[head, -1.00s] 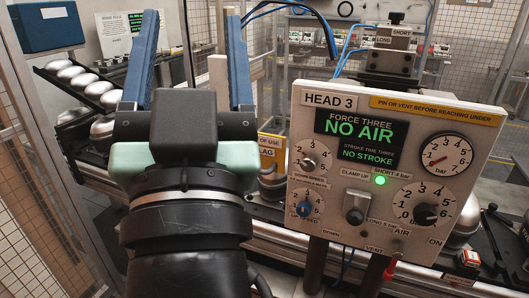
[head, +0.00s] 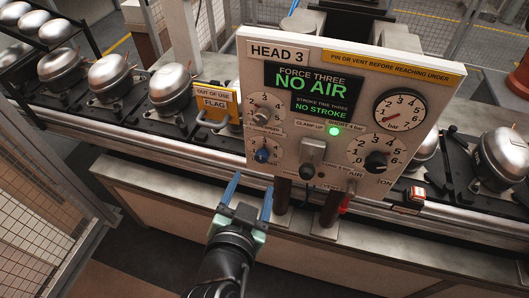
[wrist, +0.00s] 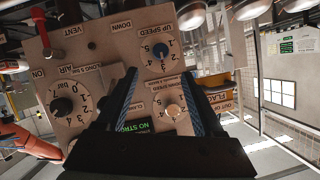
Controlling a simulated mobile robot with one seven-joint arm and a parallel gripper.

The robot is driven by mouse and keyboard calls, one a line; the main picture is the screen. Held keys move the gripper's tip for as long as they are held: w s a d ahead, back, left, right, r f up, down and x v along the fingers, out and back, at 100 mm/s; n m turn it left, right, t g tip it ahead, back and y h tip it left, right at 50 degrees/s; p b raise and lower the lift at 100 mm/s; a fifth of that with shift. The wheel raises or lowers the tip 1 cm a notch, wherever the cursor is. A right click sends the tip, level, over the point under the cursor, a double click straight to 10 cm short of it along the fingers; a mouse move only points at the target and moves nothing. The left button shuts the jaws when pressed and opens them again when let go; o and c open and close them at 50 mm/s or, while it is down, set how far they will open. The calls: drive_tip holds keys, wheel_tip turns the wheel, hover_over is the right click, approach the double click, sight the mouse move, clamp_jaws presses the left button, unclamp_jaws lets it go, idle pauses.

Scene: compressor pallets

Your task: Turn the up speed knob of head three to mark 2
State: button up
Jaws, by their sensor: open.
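The HEAD 3 panel (head: 290,80) faces me. Its up speed knob (head: 262,156) is blue, at the panel's lower left; the wrist view shows this knob (wrist: 161,53) upside down under its UP SPEED label, with a numbered dial around it. Its exact pointer reading is too small to tell. The paler down speed knob (head: 262,112) sits above it in the head view. My gripper (head: 251,186) is open and empty, with blue fingers pointing up, low and left of the panel. In the wrist view the blue knob appears between and beyond the fingertips (wrist: 161,78), apart from them.
A clamp lever (head: 309,160) and a black air knob (head: 376,162) are on the same panel. An OUT OF USE flag sign (head: 216,100) stands left of it. Silver compressors (head: 170,88) line the conveyor behind. Dark posts (head: 330,205) hold the panel up.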

sight(261, 158)
drive_tip(key=p+x, duration=0.3)
drive_tip(key=x, duration=0.8)
drive_tip(key=shift+c, duration=0.3)
clamp_jaws()
